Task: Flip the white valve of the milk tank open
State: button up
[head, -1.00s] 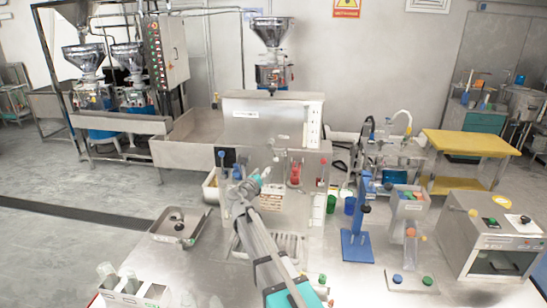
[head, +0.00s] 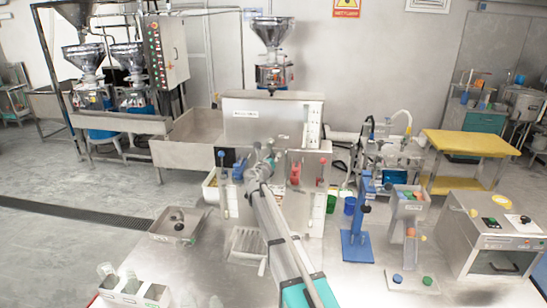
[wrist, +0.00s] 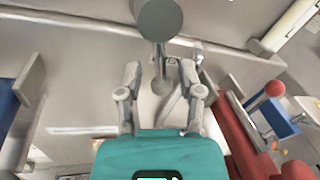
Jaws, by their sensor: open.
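The milk tank (head: 268,109) is a steel box with a small label at the back of the table. The white valve (wrist: 160,20) shows in the wrist view as a pale grey-white round knob on a short stem, between a blue valve and a red valve. My gripper (wrist: 159,68) is open, with one finger on each side of the stem. I cannot tell whether either finger touches it. In the head view my gripper (head: 264,158) is in front of the tank and hides most of the white valve.
The blue valve (head: 222,157) is left of my gripper and the red valve (head: 295,174) is close on its right. A second red knob (wrist: 275,88) shows in the wrist view. A blue stand (head: 357,243) is further right on the table.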

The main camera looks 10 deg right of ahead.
jog(key=shift+w+d, duration=0.25)
jog(key=shift+w, duration=0.2)
grip_shut()
